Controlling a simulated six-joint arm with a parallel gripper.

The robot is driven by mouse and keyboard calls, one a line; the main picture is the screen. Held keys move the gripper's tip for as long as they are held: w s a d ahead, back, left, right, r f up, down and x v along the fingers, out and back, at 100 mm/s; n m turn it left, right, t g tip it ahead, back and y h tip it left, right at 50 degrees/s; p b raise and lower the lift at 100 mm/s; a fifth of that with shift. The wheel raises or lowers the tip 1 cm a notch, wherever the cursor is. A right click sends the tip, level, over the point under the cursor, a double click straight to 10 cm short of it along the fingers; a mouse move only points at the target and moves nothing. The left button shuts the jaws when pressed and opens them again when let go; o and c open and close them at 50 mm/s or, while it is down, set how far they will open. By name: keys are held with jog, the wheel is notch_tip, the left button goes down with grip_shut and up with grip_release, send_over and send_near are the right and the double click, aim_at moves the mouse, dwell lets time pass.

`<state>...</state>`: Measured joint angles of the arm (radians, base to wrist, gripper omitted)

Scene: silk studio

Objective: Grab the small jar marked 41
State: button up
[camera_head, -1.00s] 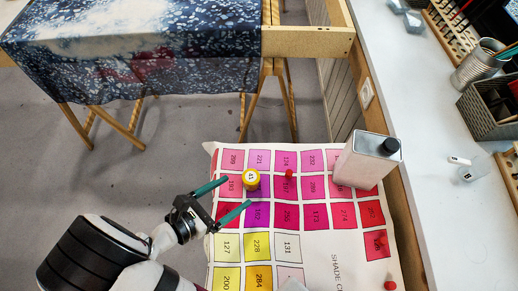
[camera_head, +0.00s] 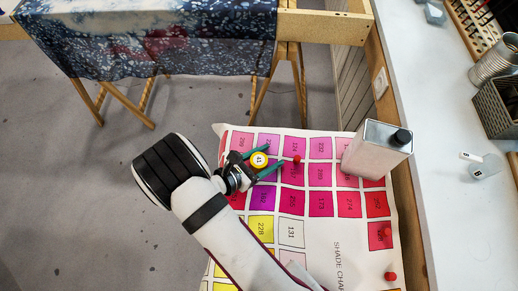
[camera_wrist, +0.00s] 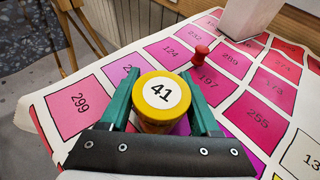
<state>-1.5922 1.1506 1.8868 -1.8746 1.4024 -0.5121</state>
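The small jar (camera_head: 259,160) has a yellow lid with a white disc marked 41. It is near the upper left of the shade chart. In the wrist view the jar (camera_wrist: 160,100) is upright between the two green fingers of my gripper (camera_wrist: 161,92), one finger close against each side. My gripper (camera_head: 269,162) appears shut on it in the head view. The jar's base is hidden, so I cannot tell whether it touches the chart (camera_head: 315,240).
Red pins (camera_head: 297,159) stick up from the chart, one just beyond the jar. A metal can (camera_head: 377,152) stands at the chart's upper right. A patterned cloth (camera_head: 150,35) hangs over a trestle at the back left. A white worktop (camera_head: 450,190) runs along the right.

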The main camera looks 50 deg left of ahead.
grip_shut()
jog(key=shift+r, duration=0.1)
